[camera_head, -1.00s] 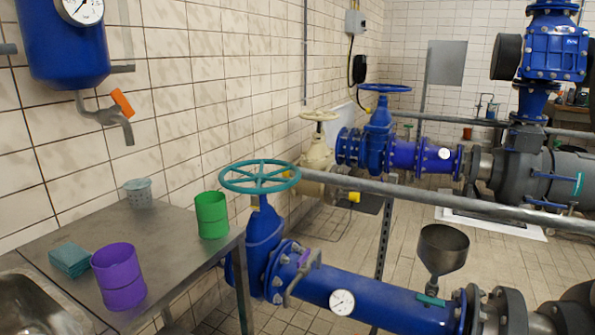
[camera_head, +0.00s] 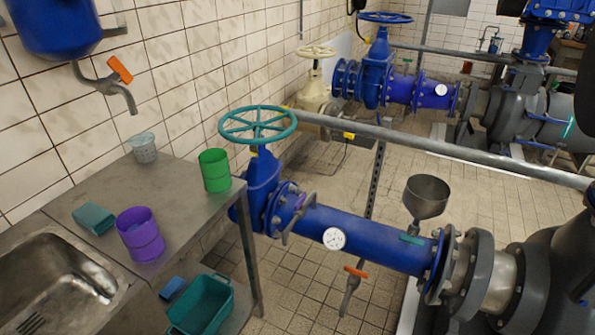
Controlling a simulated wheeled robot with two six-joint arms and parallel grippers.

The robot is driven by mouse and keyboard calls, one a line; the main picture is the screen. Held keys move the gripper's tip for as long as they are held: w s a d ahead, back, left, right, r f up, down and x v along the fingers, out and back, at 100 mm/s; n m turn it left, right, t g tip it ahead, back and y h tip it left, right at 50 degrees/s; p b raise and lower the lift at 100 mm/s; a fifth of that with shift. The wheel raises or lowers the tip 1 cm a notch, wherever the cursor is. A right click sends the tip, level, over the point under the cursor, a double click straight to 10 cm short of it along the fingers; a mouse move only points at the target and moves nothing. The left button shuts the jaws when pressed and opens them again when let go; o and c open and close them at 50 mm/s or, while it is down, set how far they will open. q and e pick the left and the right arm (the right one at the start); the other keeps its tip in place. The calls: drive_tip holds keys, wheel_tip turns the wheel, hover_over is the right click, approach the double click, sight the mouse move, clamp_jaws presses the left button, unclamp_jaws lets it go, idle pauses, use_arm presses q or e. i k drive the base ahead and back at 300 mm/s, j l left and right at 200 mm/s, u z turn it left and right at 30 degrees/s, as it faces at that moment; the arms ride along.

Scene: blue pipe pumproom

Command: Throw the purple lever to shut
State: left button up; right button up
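A small purple lever (camera_head: 301,202) shows on the blue pipe (camera_head: 370,241), just right of the flange behind the teal handwheel (camera_head: 257,124). A grey curved handle (camera_head: 297,226) passes right beside it and partly hides it. I cannot tell from here which position the lever is in. Neither of my grippers is in view.
A teal crate (camera_head: 203,304) sits below. A grey rail (camera_head: 440,150) crosses behind the pipe. An orange-handled tap (camera_head: 354,280) hangs under it.

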sight(299, 205)
drive_tip(key=i+l+u, duration=0.1)
drive_tip(key=l+u, duration=1.15)
drive_tip(key=i+l, duration=0.05)
drive_tip(key=l, duration=0.1)
